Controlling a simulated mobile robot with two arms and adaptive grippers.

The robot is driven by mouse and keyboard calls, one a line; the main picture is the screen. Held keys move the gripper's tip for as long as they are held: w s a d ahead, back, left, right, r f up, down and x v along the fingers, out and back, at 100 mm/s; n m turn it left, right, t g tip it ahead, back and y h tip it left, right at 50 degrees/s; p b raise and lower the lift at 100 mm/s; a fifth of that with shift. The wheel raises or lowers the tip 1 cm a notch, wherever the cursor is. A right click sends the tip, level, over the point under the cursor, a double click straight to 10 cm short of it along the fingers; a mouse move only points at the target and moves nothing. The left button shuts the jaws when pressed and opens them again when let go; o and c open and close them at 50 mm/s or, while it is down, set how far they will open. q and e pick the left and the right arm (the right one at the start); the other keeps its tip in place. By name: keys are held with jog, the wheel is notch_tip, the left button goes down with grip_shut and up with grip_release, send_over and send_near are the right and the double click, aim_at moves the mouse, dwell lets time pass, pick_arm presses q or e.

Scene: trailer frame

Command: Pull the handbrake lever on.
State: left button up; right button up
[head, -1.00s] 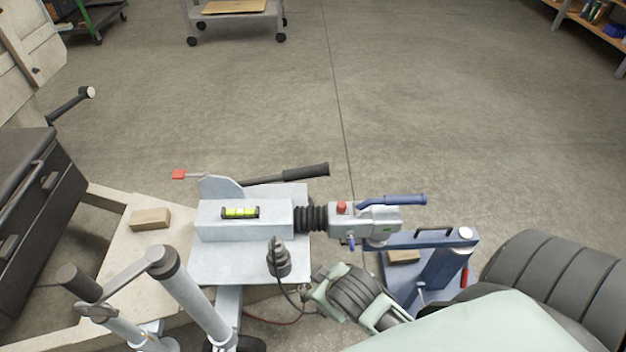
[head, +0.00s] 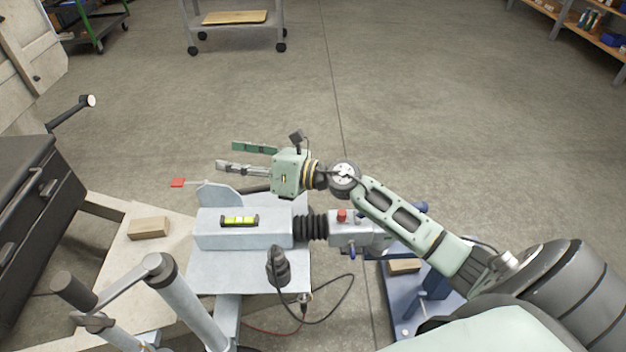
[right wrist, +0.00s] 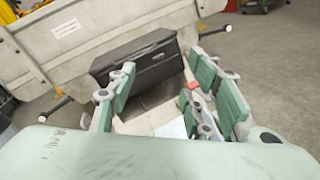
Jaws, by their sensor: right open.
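The handbrake lever (head: 255,189) is a dark bar rising from a rounded grey plate (head: 218,193) at the back of the grey drawbar housing (head: 222,233). Its black grip end is hidden behind my right gripper and arm in the head view. My right gripper (head: 228,156) is open and empty, its fingers pointing left, above and behind the lever. It appears apart from the lever. In the right wrist view my open right gripper (right wrist: 162,72) has nothing between its fingers. My left gripper is not in view.
The coupling head (head: 352,230) with a red button lies beneath my right forearm. A blue stand (head: 400,300) is at right. A black toolbox (head: 35,205) stands at left. Open floor lies behind.

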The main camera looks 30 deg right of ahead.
jog(key=s+d+f+n+g+h, duration=0.1)
jog(key=d+f+n+g+h, duration=0.1)
jog(key=d, duration=0.5)
jog(key=s+d+f+n+g+h, duration=0.1)
jog(key=d+f+n+g+h, duration=0.2)
jog(key=d, duration=0.4)
jog(key=s+d+f+n+g+h, duration=0.1)
jog(key=d+f+n+g+h, duration=0.2)
jog(key=d, duration=0.4)
jog(key=shift+d+f+n+g, duration=0.3)
jog(key=shift+f+n+g, duration=0.3)
jog(key=shift+f+n, duration=0.3)
jog(key=shift+f, duration=0.35)
jog(key=b+x, duration=0.1)
jog(key=x, duration=0.6)
jog(key=shift+w+d, duration=0.1)
jog(key=shift+d, duration=0.05)
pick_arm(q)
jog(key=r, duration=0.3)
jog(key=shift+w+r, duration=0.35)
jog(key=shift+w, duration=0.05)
pick_arm(e)
jog(key=shift+c, duration=0.3)
grip_shut()
